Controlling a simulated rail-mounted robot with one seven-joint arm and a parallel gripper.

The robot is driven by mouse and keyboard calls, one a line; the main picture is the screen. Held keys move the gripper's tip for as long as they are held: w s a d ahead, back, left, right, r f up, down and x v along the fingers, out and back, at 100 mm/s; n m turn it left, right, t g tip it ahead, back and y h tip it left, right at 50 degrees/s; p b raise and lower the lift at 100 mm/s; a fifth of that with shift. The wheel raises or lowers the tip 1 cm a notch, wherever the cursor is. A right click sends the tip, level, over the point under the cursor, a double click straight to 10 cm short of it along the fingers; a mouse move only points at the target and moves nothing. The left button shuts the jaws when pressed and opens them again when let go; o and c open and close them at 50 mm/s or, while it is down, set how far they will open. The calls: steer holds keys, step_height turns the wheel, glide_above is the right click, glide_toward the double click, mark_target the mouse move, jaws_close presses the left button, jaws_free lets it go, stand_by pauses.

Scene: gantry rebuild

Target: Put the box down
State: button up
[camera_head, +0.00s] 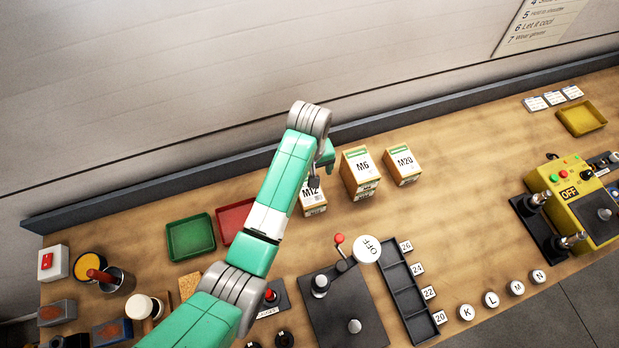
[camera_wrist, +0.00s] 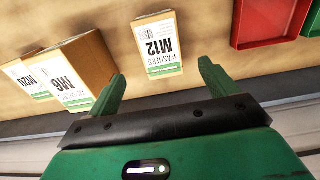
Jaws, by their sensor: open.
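The M12 box (camera_head: 314,205) stands on the workbench, partly hidden behind my gripper in the head view. In the wrist view the M12 box (camera_wrist: 158,47) lies ahead of and between the fingertips, with a gap to both fingers. My gripper (camera_wrist: 163,78) is open and empty. In the head view my gripper (camera_head: 315,183) is just above and behind the M12 box. The M6 box (camera_head: 361,170) and the M20 box (camera_head: 403,164) stand to its right; both also show at the left of the wrist view.
A red tray (camera_head: 234,218) and a green tray (camera_head: 190,237) lie left of the M12 box. A black plate with a lever (camera_head: 345,305) and a black divided tray (camera_head: 408,300) are in front. A yellow control box (camera_head: 575,200) stands at the right. Bare wood lies right of the M20 box.

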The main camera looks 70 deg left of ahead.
steer(key=shift+r, duration=0.1)
stand_by(0.3)
steer(key=w+d+r+m+t+y, duration=0.2)
steer(key=w+d+r+m+t, duration=0.3)
steer(key=w+r, duration=0.6)
steer(key=w+d+r+m+t+y, duration=0.2)
steer(key=w+d+r+t+y, duration=0.15)
steer(key=w+d+r, duration=0.55)
steer(key=w+d+r+m+t, duration=0.1)
steer(key=d+r+m+t, duration=0.15)
steer(key=r, duration=0.35)
steer(key=w+d+r+m+t+h, duration=0.1)
steer(key=d+r+t, duration=0.1)
steer(key=d+r, duration=0.35)
steer(key=w+d+r+m+t, duration=0.1)
steer(key=d+r+t, duration=0.15)
steer(key=r, duration=0.55)
steer(key=s+d+r+m+t+h, duration=0.25)
steer(key=s+d+r+t, duration=0.25)
steer(key=s+d+r, duration=0.4)
steer(key=s+d+r+m+t+h, duration=0.25)
steer(key=s+d+r+t, duration=0.35)
steer(key=r, duration=0.6)
step_height(320, 180, up, 11)
steer(key=m+g+p, duration=0.1)
steer(key=p, duration=1)
steer(key=shift+w+d+f+y, duration=0.25)
steer(key=shift+d+y, duration=0.1)
steer(key=shift+y, duration=0.1)
